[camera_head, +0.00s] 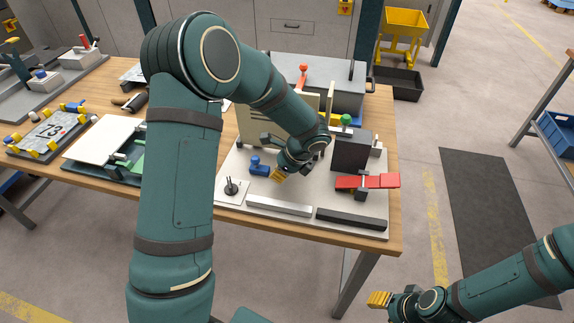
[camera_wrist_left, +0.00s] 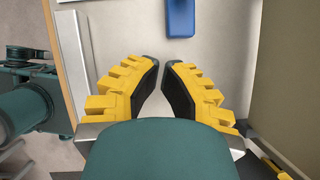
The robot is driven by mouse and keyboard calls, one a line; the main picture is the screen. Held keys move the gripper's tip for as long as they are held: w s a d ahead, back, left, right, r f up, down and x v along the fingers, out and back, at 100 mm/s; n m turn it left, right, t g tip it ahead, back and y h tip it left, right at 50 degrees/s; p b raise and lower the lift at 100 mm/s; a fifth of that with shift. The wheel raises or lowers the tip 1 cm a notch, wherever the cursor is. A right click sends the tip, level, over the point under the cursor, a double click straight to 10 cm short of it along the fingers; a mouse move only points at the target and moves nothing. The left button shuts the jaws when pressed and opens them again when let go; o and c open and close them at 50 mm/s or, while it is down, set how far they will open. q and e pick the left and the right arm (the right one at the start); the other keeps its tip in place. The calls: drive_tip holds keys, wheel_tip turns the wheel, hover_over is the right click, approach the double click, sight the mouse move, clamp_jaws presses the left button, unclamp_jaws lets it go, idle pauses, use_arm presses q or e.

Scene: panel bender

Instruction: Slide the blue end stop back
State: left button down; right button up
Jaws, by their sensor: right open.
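The blue end stop (camera_head: 258,166) sits on the pale bed of the panel bender (camera_head: 235,192). It also shows at the top of the left wrist view (camera_wrist_left: 180,17), straight ahead of the fingertips and apart from them. My left gripper (camera_head: 280,174) is low over the bed, just right of the end stop in the head view. In the left wrist view its yellow fingers (camera_wrist_left: 162,65) meet nearly tip to tip with nothing between them. My right gripper (camera_head: 379,300) is open and empty, away from the bench at the lower right. My left arm hides part of the bender.
A small post (camera_head: 231,187) stands left of the pale bar.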

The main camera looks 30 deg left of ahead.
sight(260, 174)
use_arm(q)
drive_tip(key=shift+a+r, duration=0.15)
drive_tip(key=shift+a, duration=0.9)
drive_tip(key=shift+a+r, duration=0.1)
drive_tip(key=shift+a, duration=0.9)
use_arm(e)
drive_tip(key=shift+f, duration=0.1)
use_arm(q)
drive_tip(key=shift+s, duration=0.1)
drive_tip(key=a, duration=0.2)
drive_tip(key=s+a, duration=0.1)
drive_tip(key=a, duration=0.1)
drive_tip(key=a+p, duration=0.1)
drive_tip(key=a, duration=0.2)
drive_tip(key=shift+s, duration=0.3)
use_arm(e)
drive_tip(key=shift+w+r, duration=0.15)
drive_tip(key=shift+r, duration=0.3)
use_arm(q)
drive_tip(key=d, duration=0.2)
drive_tip(key=d+f, duration=0.1)
drive_tip(key=d, duration=0.1)
drive_tip(key=shift+w+d+b, duration=0.1)
drive_tip(key=shift+w+b, duration=0.05)
drive_tip(key=shift+b, duration=0.2)
drive_tip(key=p+v, duration=0.2)
drive_tip(key=v, duration=0.8)
use_arm(e)
drive_tip(key=shift+s+d+r, duration=0.25)
drive_tip(key=shift+d+r, duration=0.45)
